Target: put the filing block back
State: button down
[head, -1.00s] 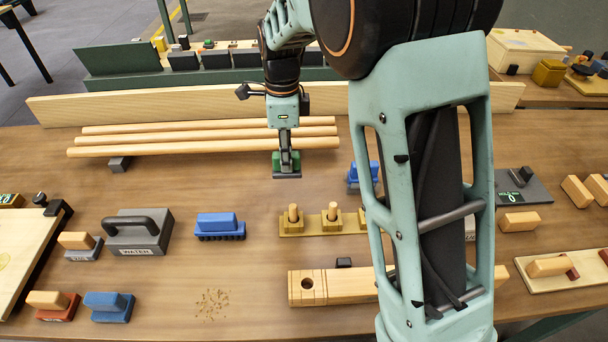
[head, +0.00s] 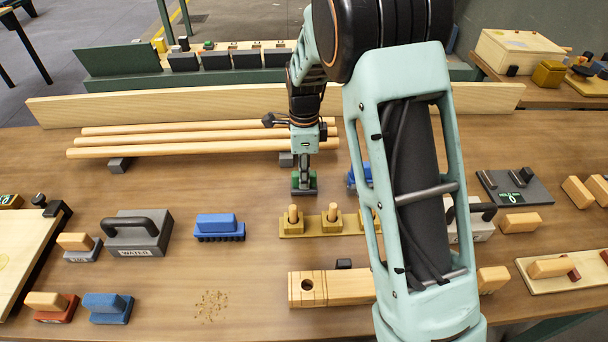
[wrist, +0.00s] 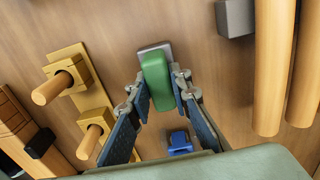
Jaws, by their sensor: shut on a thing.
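The filing block, with a green handle on a grey base, is in my gripper (head: 304,170). The block (head: 304,187) is just behind the peg rack in the head view. In the wrist view the green handle (wrist: 158,82) sits between the two fingers of my gripper (wrist: 160,92), with the grey base beyond it. I cannot tell whether the base touches the table. No label on the block is readable.
A yellow rack (head: 291,230) with upright wooden pegs is in front of the block. A blue block (head: 354,178) is to its right, partly behind my arm. Wooden rods (head: 200,145) lie behind left. A blue brush (head: 217,227) stands left, with clear table between.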

jog(key=shift+f, duration=0.15)
jog(key=c, duration=1.8)
grip_release()
jog(key=shift+o, duration=0.2)
notch_tip(320, 180, up, 12)
jog(key=shift+r+p, duration=0.2)
jog(key=shift+p, duration=0.15)
jog(key=shift+s, duration=0.1)
